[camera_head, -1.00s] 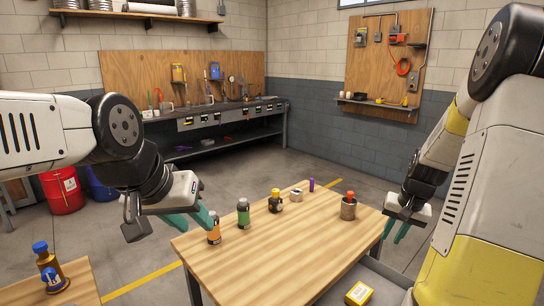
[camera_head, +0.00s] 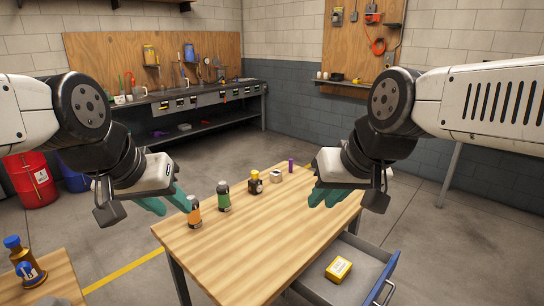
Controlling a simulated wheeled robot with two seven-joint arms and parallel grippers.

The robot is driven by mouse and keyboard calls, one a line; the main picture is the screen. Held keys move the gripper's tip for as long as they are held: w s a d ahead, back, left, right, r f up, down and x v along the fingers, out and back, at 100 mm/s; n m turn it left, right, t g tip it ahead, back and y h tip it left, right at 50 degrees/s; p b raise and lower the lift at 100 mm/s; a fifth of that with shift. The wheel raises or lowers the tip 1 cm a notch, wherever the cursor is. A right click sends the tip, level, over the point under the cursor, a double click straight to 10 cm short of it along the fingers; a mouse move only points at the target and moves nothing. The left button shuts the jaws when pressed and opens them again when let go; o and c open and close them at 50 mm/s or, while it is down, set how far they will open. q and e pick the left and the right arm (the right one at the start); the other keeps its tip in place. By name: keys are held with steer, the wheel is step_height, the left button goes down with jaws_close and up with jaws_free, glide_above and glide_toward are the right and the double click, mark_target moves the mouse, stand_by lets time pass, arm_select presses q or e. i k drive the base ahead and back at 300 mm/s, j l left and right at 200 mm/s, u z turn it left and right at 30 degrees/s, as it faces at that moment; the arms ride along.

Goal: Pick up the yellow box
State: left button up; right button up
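The yellow box (camera_head: 339,269) lies in an open grey drawer (camera_head: 326,293) at the right side of the wooden table (camera_head: 235,258). The drawer has a blue front with a handle. My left gripper (camera_head: 166,203) has green fingers spread apart, is empty, and hangs near the table's left back corner. My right gripper (camera_head: 326,198) is over the table's right back part, above and behind the box and away from it. Its green fingers look apart with nothing between them.
An orange-labelled bottle (camera_head: 194,214), a green bottle (camera_head: 223,198), a dark yellow-capped bottle (camera_head: 256,184), a small pale block (camera_head: 276,176) and a purple cylinder (camera_head: 291,165) stand along the table's back. The table's front is clear. A blue-capped bottle (camera_head: 26,262) stands on another table.

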mark_target(340, 267)
steer(key=l+z, duration=0.2)
steer(key=z, duration=0.15)
steer(key=l+z, duration=0.2)
steer(key=z, duration=0.2)
steer(key=l+z, duration=0.2)
steer(key=z, duration=0.15)
